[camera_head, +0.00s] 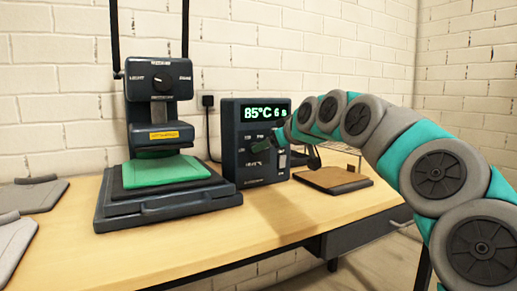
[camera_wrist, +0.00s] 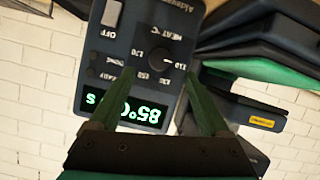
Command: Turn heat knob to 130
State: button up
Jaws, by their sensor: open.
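The dark control box (camera_head: 232,150) stands on the table right of the heat press, and its green display (camera_head: 265,112) reads 85°C and 6 s. The heat knob (camera_wrist: 160,57) shows upside down in the wrist view, round and dark, with numbers around it under the label HEAT °C. I cannot clearly tell where its pointer stands. My gripper (camera_wrist: 158,74) is open, with its two green fingertips to either side of the knob's lower part in the wrist view. I cannot tell whether they touch it. In the head view my gripper (camera_head: 277,140) and arm hide part of the panel.
The heat press (camera_head: 165,205) with a green pad stands left of the box. A white switch marked OFF (camera_wrist: 112,13) is on the same panel. A brown board (camera_head: 333,180) lies right of the box, and grey boards (camera_head: 30,194) lie at the far left.

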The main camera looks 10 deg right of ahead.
jog(key=x, duration=0.6)
jog(key=shift+w, duration=0.1)
jog(key=shift+c, duration=0.2)
jog(key=shift+f, duration=0.1)
grip_shut()
jog(key=shift+p, duration=0.4)
jog(key=m+y+p, duration=0.1)
jog(key=m, duration=0.1)
jog(key=m+y, duration=0.2)
jog(key=m, duration=0.1)
jog(key=m+y+p, duration=0.1)
jog(key=m+y, duration=0.1)
jog(key=m, duration=0.1)
jog(key=shift+w+d+f+g+p, duration=0.1)
jog(key=shift+d+f+g+p, duration=0.1)
jog(key=shift+d+g+p, duration=0.15)
dwell(0.5)
